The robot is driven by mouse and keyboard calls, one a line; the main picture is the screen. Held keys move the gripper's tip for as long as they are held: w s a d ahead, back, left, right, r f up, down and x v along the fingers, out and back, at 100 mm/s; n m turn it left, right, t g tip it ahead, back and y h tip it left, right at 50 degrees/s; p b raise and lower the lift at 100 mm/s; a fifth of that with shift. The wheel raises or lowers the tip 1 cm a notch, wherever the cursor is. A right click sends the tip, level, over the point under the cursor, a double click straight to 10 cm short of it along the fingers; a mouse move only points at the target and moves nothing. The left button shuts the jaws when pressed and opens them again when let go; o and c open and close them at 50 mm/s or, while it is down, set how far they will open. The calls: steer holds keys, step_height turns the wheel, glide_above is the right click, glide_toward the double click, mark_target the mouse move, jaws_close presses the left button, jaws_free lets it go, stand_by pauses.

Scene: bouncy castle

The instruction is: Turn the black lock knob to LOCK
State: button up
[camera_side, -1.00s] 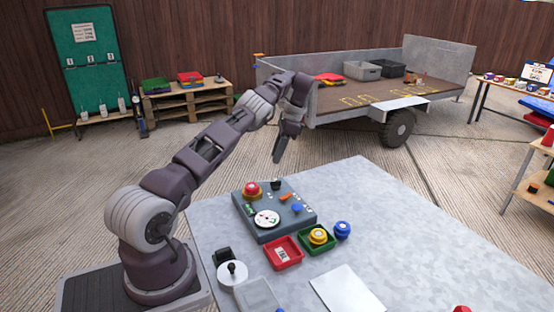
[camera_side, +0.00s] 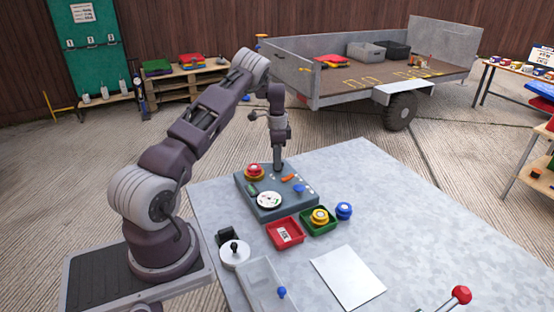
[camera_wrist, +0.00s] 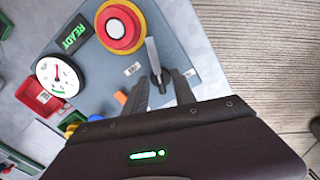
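The lock knob (camera_wrist: 152,55) shows in the wrist view as a grey bar with a dark lower end, on the grey-blue control box (camera_wrist: 190,35). In the side view the control box (camera_side: 268,217) lies on the table and my gripper hides the knob. My gripper (camera_wrist: 163,76) is open, with its two dark fingers apart and the knob's dark end between or just beyond their tips. I cannot tell whether they touch it. In the side view my gripper (camera_side: 278,166) points down at the box's back edge. The LOCK marking cannot be read.
A red button on a yellow ring (camera_wrist: 120,26), a READY display (camera_wrist: 74,34), a dial (camera_wrist: 57,76) and an orange switch (camera_side: 288,178) sit near the knob. Red (camera_side: 285,243) and green (camera_side: 332,226) trays stand in front. The table's right side is mostly clear.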

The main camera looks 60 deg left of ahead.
jaws_close()
steer(key=n, duration=0.4)
steer(key=shift+n, duration=0.3)
jaws_free()
steer(key=shift+r, duration=0.15)
